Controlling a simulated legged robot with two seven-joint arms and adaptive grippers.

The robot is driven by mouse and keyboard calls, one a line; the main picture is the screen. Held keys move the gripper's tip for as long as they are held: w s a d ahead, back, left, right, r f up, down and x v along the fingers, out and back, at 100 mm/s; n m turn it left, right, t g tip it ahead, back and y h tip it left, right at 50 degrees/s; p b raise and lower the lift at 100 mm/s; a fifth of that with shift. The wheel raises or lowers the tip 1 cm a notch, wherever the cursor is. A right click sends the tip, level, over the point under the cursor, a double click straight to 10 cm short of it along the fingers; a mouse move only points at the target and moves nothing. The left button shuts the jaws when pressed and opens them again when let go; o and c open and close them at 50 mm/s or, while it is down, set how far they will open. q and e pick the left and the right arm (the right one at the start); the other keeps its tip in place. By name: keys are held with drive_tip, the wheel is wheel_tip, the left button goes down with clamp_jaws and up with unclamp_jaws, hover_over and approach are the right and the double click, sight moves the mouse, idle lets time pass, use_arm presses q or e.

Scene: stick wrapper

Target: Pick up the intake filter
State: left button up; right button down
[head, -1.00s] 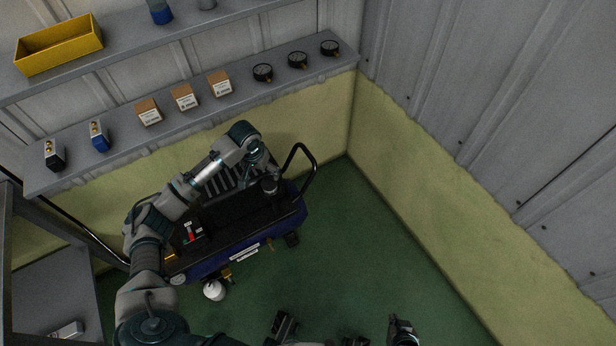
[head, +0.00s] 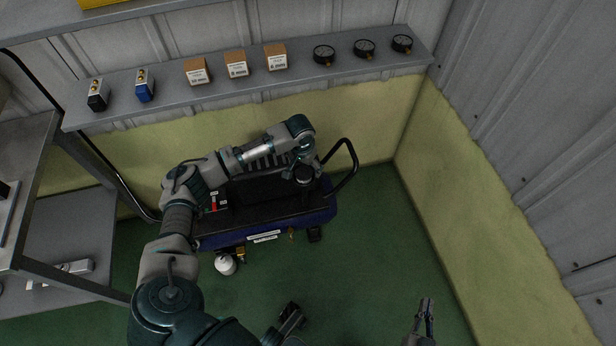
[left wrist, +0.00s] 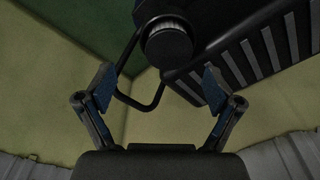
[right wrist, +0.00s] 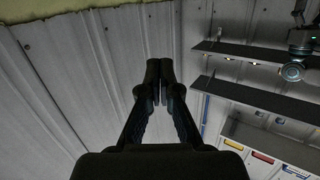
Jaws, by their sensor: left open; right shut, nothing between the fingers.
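The intake filter (head: 304,175) is a round black ribbed cap on the right end of the blue and black compressor (head: 265,229). In the left wrist view the filter (left wrist: 168,42) is at the top, beyond the fingertips. My left gripper (left wrist: 158,85) is open, with one finger on each side below the filter in that view and nothing between them. In the head view my left arm reaches over the compressor to just above the filter, and the wrist partly hides it. My right gripper (head: 426,308) is shut and empty at the lower right; it also shows in the right wrist view (right wrist: 158,70).
A black handle (head: 352,160) loops up right of the filter. A shelf (head: 300,84) above holds gauges (head: 364,48), small boxes (head: 236,65) and fittings (head: 145,86). A metal table (head: 30,190) stands at left. The green floor (head: 370,240) right of the compressor is clear.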

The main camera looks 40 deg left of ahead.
sight(303, 173)
use_arm(q)
drive_tip(key=shift+a+f, duration=0.25)
drive_tip(key=shift+a, duration=0.05)
drive_tip(key=f+b, duration=0.1)
drive_tip(key=a+f, duration=0.1)
drive_tip(key=f, duration=0.1)
drive_tip(key=shift+a+f+b, duration=0.1)
drive_tip(key=shift+a+b, duration=0.05)
drive_tip(key=shift+b, duration=0.25)
drive_tip(key=shift+w+d+f+b, duration=0.15)
drive_tip(key=shift+f+b, duration=0.05)
drive_tip(key=shift+f, duration=0.25)
drive_tip(key=shift+w+d+f+b, duration=0.1)
drive_tip(key=shift+d+f+b, duration=0.1)
drive_tip(key=shift+f, duration=0.2)
drive_tip(key=shift+d, duration=0.2)
drive_tip(key=shift+a, duration=0.2)
drive_tip(key=shift+c, duration=1.1)
drive_tip(key=shift+a+f, duration=0.1)
drive_tip(key=shift+a, duration=0.1)
drive_tip(key=c, duration=0.8)
drive_tip(key=shift+c, duration=1)
drive_tip(key=shift+d, duration=0.15)
use_arm(e)
wheel_tip(303, 173, up, 6)
drive_tip(key=a+t+y, duration=0.1)
drive_tip(key=t, duration=0.4)
drive_tip(key=shift+a+r, duration=0.15)
drive_tip(key=shift+a, duration=0.2)
